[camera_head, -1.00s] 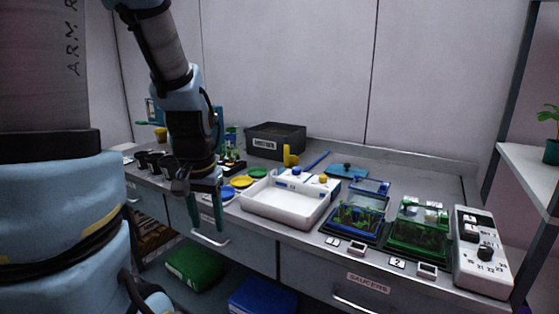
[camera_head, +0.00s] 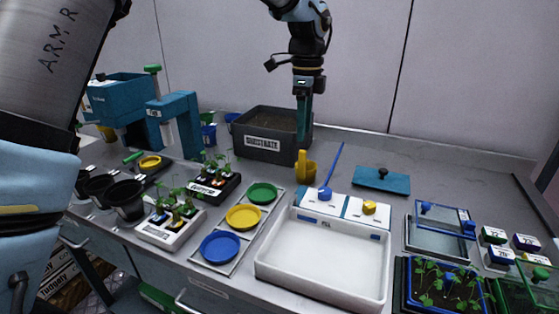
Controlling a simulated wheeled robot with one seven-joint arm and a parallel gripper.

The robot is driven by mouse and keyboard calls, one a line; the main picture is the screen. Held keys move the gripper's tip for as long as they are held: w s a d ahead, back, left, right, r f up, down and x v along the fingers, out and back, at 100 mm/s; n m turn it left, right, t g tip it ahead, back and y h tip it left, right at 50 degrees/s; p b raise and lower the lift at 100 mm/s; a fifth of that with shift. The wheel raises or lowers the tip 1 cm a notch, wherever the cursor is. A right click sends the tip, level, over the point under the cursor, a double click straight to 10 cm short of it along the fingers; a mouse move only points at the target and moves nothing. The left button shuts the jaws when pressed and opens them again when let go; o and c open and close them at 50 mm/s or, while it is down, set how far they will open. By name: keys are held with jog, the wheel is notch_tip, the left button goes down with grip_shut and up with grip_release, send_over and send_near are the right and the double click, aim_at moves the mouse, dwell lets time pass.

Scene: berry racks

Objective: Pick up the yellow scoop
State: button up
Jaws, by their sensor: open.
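The yellow scoop (camera_head: 306,168) stands on the counter behind the white tray, with its handle pointing up. It is just right of the dark substrate bin (camera_head: 270,150). My gripper (camera_head: 303,138) hangs down from above, with its teal fingers just above or behind the scoop's handle in the picture. I cannot tell whether the fingers touch the handle. The fingers overlap in this view, so the gap between them is hidden. The gripper is open, and the scoop still rests on the counter.
A white tray (camera_head: 262,262) with blue and yellow knobs stands in front of the scoop. Blue, yellow (camera_head: 243,217) and green saucers lie left of it. A blue stick (camera_head: 331,164) lies right of the scoop, near a teal lid (camera_head: 381,181). Potted seedlings stand left.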

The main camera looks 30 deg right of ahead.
jog(key=shift+w+d, duration=0.1)
jog(key=shift+d, duration=0.2)
jog(key=shift+w+f, duration=0.1)
jog(key=shift+f, duration=0.1)
jog(key=p, duration=0.1)
send_near(301, 179)
jog(key=shift+w+d, duration=0.25)
jog(key=shift+d, duration=0.2)
jog(key=shift+a+f+p, duration=0.15)
jog(key=shift+f+p, duration=1.1)
jog(key=shift+f, duration=1.4)
grip_shut()
